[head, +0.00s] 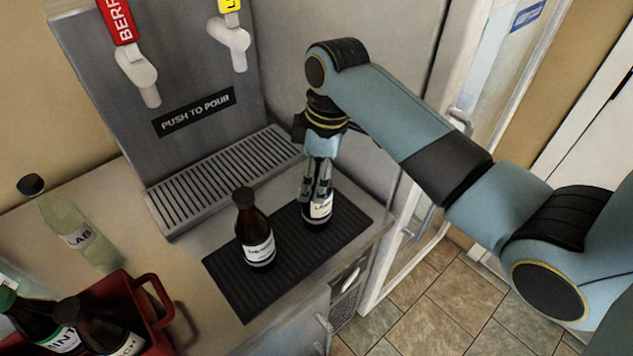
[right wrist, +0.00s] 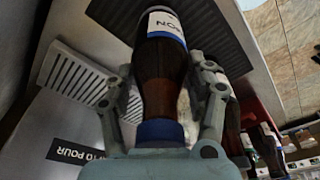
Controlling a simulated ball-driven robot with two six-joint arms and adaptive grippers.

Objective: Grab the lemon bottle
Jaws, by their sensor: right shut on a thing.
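The lemon bottle (head: 318,211) is dark brown with a white label, partly readable as "LE" in the head view. It stands upright at the right part of the black ribbed mat (head: 237,294). My right gripper (head: 317,190) reaches down from above and is shut around the bottle's upper part, hiding its neck and cap. In the right wrist view the bottle (right wrist: 162,80) lies between both fingers, with its blue cap toward the palm and label letters ending in "ON". My left gripper is not in view.
Another dark bottle (head: 256,247) stands left of it on the mat. A drink dispenser (head: 160,60) with a drip grate (head: 222,180) is behind. A pale "LAB" bottle (head: 78,232) and a red crate (head: 150,290) of bottles are at left. The counter ends at right.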

